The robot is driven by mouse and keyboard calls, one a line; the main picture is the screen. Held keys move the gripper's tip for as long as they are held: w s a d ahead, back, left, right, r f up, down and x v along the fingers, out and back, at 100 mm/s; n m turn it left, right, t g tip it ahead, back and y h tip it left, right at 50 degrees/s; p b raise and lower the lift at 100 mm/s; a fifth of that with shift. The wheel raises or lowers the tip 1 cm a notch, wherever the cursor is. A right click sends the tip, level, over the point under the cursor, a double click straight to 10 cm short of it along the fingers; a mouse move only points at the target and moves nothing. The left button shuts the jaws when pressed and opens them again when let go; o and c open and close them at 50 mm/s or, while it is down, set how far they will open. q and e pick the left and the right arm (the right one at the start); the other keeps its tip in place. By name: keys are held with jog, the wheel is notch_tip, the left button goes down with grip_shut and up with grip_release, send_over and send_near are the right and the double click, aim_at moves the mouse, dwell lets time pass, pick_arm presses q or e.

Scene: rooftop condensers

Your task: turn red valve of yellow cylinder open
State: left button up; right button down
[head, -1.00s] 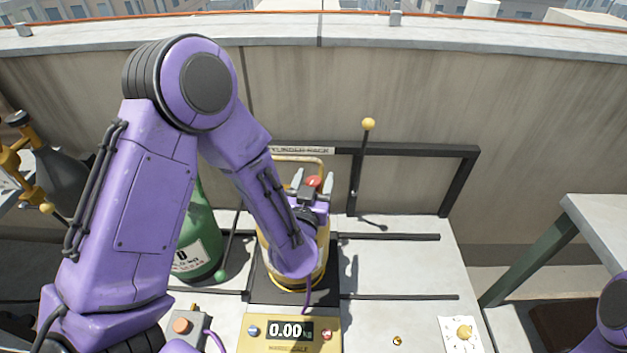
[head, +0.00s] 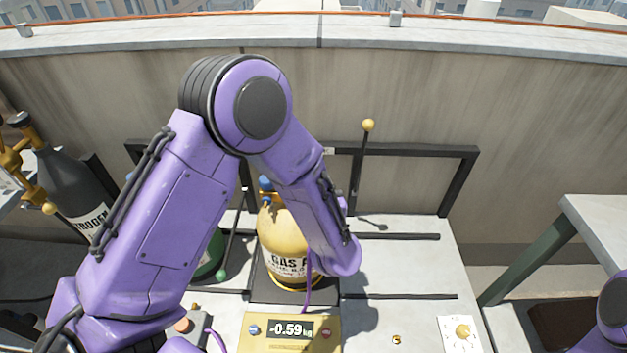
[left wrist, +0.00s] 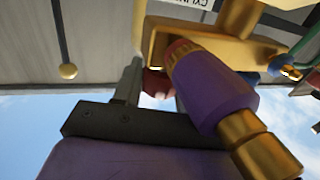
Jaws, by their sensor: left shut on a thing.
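The yellow cylinder (head: 283,240) stands upright on a scale (head: 255,335) whose display reads -0.59 kg. My left arm comes down over its right side and hides its top right and the gripper in the head view. In the left wrist view, my left gripper (left wrist: 140,84) is shut, with a grey finger against the red valve (left wrist: 157,83). Only part of that valve shows. The yellow collar (left wrist: 158,42) of the cylinder is just behind it. A purple piece with brass ends (left wrist: 212,88) fills the near right and covers more of the view. My right gripper is out of view.
A blue knob (head: 265,184) is at the cylinder's top left. A green cylinder (head: 211,258) and a dark nitrogen cylinder (head: 72,188) stand left. A dark rack frame (head: 462,180) runs behind. A table (head: 592,222) is at right. The bench right of the scale is mostly clear.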

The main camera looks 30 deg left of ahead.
pick_arm(q)
jog(key=o, duration=1)
jog(key=shift+c, duration=0.2)
jog(key=b+v, duration=0.1)
jog(key=v, duration=0.9)
jog(key=shift+s+d, duration=0.2)
jog(key=shift+d, duration=0.05)
